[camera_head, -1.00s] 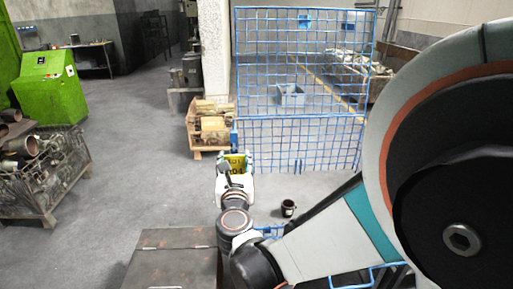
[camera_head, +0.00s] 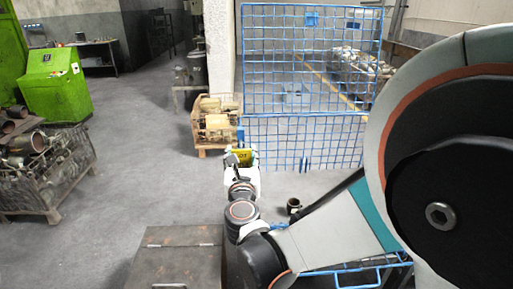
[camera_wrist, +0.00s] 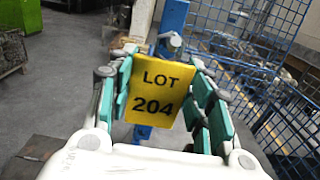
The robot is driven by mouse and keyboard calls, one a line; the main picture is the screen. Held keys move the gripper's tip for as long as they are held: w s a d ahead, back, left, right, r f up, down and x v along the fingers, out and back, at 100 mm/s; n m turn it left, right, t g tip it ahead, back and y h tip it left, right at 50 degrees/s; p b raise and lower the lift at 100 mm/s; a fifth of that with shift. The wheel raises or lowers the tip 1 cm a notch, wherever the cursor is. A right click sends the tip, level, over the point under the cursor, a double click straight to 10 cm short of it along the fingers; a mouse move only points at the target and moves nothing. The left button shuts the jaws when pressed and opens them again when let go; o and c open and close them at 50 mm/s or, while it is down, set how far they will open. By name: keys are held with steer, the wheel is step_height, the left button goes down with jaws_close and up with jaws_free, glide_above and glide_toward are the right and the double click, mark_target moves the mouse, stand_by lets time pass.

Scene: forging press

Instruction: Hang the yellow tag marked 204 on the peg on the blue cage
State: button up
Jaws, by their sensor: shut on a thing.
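The yellow tag marked LOT 204 (camera_wrist: 160,90) is held upright between the teal finger pads of my gripper (camera_wrist: 163,100) in the wrist view. It also shows small in the head view (camera_head: 243,156), at the end of my arm. The blue cage (camera_head: 305,85) stands beyond, its mesh on the right in the wrist view (camera_wrist: 270,45). A blue post (camera_wrist: 172,20) of the cage rises just behind the tag's top edge. A grey rounded piece (camera_wrist: 172,40) on that post, possibly the peg, shows just above the tag. I cannot tell if tag and post touch.
A wooden crate of brass-coloured parts (camera_head: 215,122) stands left of the cage. A dark mug-like container (camera_head: 294,205) stands on the floor right of my gripper. A brown metal box top (camera_head: 178,262) is close in front. Open floor lies to the left.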

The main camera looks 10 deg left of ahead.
stand_by(0.4)
steer(key=o, duration=1.1)
steer(key=shift+s, duration=0.1)
